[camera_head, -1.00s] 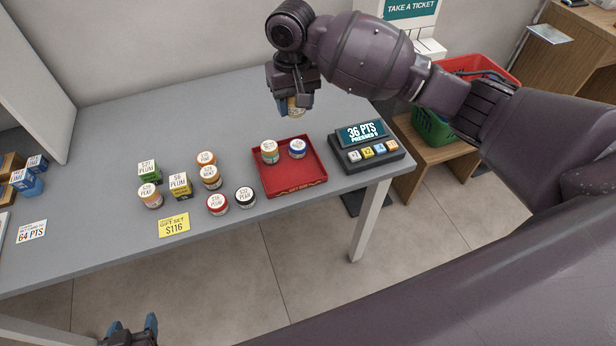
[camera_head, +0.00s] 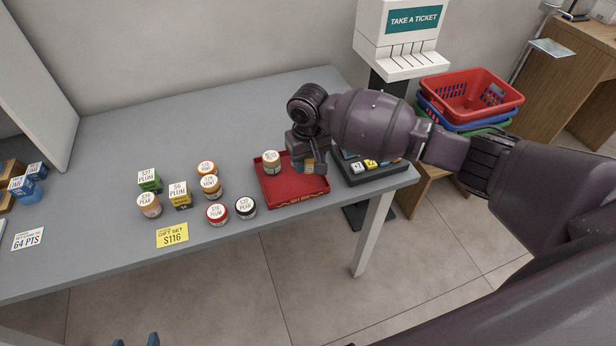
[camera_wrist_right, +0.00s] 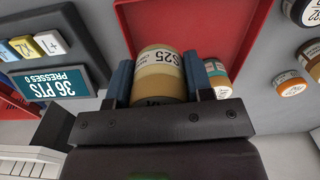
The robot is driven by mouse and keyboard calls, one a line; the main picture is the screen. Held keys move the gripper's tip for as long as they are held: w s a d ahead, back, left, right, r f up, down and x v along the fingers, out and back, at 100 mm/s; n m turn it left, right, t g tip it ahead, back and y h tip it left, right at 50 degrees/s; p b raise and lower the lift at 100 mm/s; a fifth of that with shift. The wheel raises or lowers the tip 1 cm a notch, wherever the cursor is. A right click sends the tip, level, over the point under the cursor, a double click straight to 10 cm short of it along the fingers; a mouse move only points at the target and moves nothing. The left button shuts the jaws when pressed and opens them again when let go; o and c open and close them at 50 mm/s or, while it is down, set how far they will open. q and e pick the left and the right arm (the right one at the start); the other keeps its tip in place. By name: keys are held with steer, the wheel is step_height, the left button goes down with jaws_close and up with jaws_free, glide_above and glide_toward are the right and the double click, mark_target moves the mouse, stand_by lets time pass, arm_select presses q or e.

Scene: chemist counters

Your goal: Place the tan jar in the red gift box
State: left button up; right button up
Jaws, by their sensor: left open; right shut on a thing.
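The tan jar (camera_wrist_right: 160,75), labelled S25, is between the blue fingers of my right gripper (camera_wrist_right: 165,82) in the right wrist view. My right gripper (camera_head: 308,168) is shut on it at the right side of the red gift box (camera_head: 285,198), an open shallow tray. I cannot tell whether the jar touches the box floor. A teal-banded jar (camera_head: 271,162) stands in the box's back left.
Several jars and boxes, including a red jar (camera_head: 217,214) and a black jar (camera_head: 245,207), stand left of the gift box. A points counter (camera_head: 390,173) with buttons is close on its right. A yellow S116 card (camera_head: 172,235) lies in front. The rear counter is clear.

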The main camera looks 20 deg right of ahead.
mark_target(309, 184)
steer(key=shift+f, duration=1.25)
step_height(309, 184, down, 4)
steer(key=shift+r+b, duration=0.25)
steer(key=shift+b, duration=0.25)
steer(key=shift+r, duration=0.1)
steer(key=shift+f, duration=0.2)
steer(key=o, duration=0.7)
